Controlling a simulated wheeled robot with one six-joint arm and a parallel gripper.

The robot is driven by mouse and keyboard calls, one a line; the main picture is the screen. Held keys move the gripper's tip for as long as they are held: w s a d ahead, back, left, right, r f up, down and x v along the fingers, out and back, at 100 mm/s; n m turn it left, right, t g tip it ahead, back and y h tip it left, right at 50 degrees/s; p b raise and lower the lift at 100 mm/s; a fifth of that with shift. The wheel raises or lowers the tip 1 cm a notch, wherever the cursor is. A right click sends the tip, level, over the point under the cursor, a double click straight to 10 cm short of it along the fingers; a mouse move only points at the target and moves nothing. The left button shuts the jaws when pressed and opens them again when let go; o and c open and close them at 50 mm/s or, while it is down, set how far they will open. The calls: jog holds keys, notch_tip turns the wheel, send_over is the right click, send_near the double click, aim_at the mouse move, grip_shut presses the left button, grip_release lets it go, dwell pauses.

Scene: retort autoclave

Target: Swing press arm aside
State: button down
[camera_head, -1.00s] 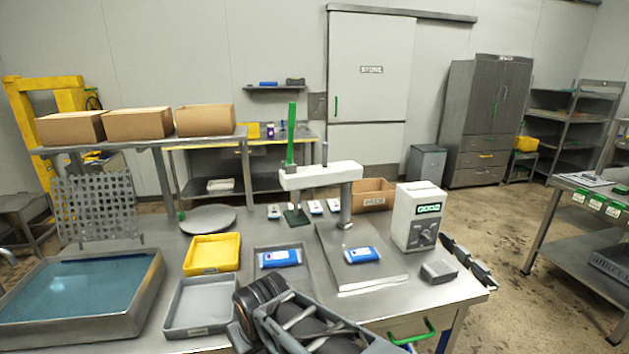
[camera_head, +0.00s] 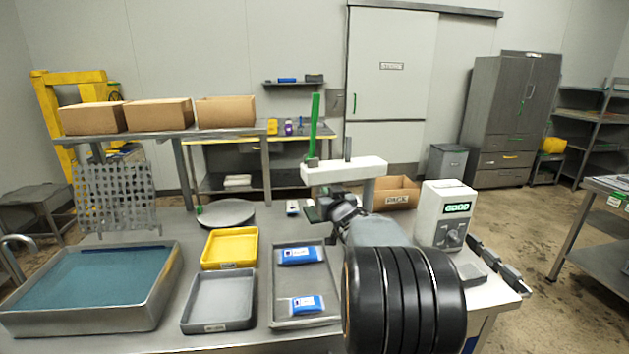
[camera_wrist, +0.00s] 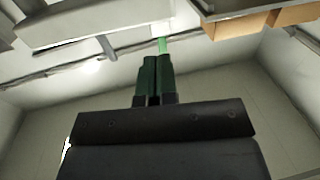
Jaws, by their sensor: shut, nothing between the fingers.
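The press arm (camera_head: 343,169) is a white horizontal beam on a grey post, with an upright green handle (camera_head: 314,130) at its left end. My gripper (camera_head: 317,212) is below the beam's left end, fingers shut and empty. In the wrist view, the dark green fingertips (camera_wrist: 155,68) are together, with a bit of the green handle (camera_wrist: 163,46) beyond them and the white beam (camera_wrist: 90,27) at upper left. I cannot tell whether they touch. My arm hides the press plate and much of the post.
A white control box (camera_head: 447,216) reading GOOD stands right of the post. A grey tray (camera_head: 283,320) holds two blue packets. A yellow tray (camera_head: 247,234), a grey bin (camera_head: 218,298) and a water basin (camera_head: 168,278) lie left. A cardboard box (camera_head: 402,192) is behind.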

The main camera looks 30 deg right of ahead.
aim_at(313, 176)
jog(key=p+x, duration=0.2)
jog(key=x, duration=0.9)
jog(key=shift+w, duration=0.35)
